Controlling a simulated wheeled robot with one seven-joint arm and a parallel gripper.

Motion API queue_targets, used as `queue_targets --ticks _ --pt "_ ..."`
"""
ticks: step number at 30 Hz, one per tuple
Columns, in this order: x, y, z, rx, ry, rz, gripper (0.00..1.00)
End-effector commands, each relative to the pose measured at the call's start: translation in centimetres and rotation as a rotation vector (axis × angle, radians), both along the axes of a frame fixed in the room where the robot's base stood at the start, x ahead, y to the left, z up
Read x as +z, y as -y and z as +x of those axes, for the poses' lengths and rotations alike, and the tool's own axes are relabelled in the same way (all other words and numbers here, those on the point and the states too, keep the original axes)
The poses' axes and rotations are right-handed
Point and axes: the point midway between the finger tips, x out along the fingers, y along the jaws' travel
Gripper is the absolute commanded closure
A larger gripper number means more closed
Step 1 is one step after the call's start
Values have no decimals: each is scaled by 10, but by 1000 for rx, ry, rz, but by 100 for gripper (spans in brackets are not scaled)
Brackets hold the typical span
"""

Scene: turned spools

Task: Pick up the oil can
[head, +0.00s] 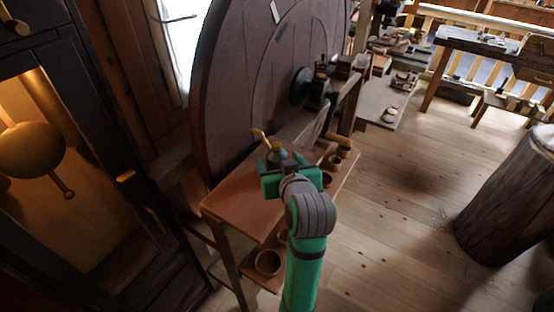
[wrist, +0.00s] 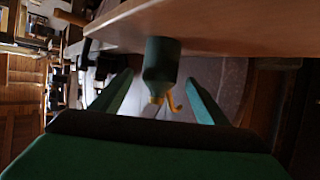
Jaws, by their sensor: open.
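The oil can (head: 276,154) stands on a small wooden table (head: 232,197) in the head view. It has a dark green body and a thin yellow spout rising to the left. My gripper (head: 289,172) is in front of the can and hides its lower part. In the wrist view, which is turned over, the can (wrist: 160,66) appears between the two open fingers, beyond the palm. The fingers (wrist: 152,95) stand apart on either side of it, with a gap on both sides. The can's base meets the table in that view.
A large dark wooden wheel (head: 237,85) stands right behind the table. Small pots (head: 333,161) sit at the table's right, and a bowl (head: 268,262) is on a lower shelf. A log stump (head: 510,195) stands at the right. The plank floor between is mostly clear.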

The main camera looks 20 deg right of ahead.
Motion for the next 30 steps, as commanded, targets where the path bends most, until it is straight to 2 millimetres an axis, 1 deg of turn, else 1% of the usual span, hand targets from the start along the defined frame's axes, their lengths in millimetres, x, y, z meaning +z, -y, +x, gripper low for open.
queue_targets --ticks 1,3,11,18,21,24,30 --pt "-3 1 8 1 -1 1 32" --pt "-7 2 16 1 -1 1 32" --pt "-13 4 32 0 2 -1 32" --pt "-26 8 62 1 0 0 32" --pt "-29 9 70 0 1 0 32" --pt "-31 10 73 -1 2 -2 32" --pt "-31 10 73 -1 2 -2 32"
